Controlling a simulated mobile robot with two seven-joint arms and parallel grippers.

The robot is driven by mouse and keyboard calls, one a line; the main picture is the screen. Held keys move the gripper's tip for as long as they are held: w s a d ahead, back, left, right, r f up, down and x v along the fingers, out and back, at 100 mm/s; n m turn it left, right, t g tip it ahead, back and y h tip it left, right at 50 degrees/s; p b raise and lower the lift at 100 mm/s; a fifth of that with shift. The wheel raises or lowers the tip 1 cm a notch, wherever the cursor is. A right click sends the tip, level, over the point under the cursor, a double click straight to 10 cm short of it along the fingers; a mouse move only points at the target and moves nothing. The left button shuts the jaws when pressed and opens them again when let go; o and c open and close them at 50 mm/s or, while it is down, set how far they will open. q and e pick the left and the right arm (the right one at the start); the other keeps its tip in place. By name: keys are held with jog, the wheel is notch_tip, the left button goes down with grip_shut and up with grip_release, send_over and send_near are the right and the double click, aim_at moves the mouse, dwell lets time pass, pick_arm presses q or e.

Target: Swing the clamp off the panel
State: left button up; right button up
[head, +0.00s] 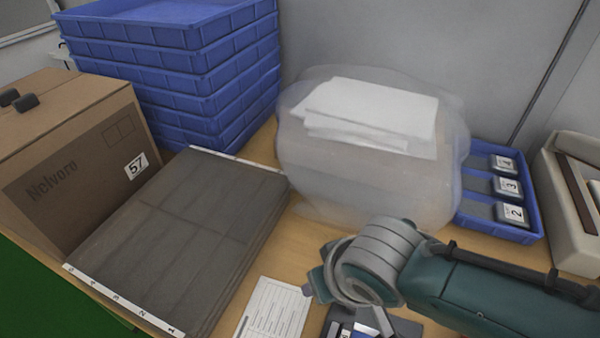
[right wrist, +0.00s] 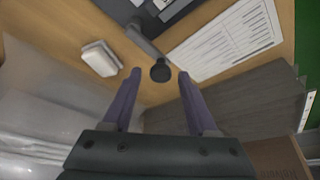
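A grey clamp arm (right wrist: 146,42) with a round black tip (right wrist: 160,70) reaches out from a dark fixture (right wrist: 178,8) at the top of the right wrist view. I cannot tell whether the tip touches anything. In the head view the fixture (head: 408,327) is partly cut off at the bottom edge, under my right arm. A separate panel under the clamp cannot be made out. My right gripper (right wrist: 159,76) is open, its two fingers on either side of the black tip, not closed on it. My left gripper is not in view.
A printed sheet (head: 273,310) lies beside the fixture. A stack of dark boards (head: 190,215) and a carton (head: 75,150) are left. A wrapped bundle (head: 370,180), blue crates (head: 185,75) and a blue tray (head: 500,229) stand behind. A small white block (right wrist: 100,58) lies near the gripper.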

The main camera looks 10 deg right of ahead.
jog(key=shift+p+v, duration=2.9)
jog(key=shift+v, duration=2.1)
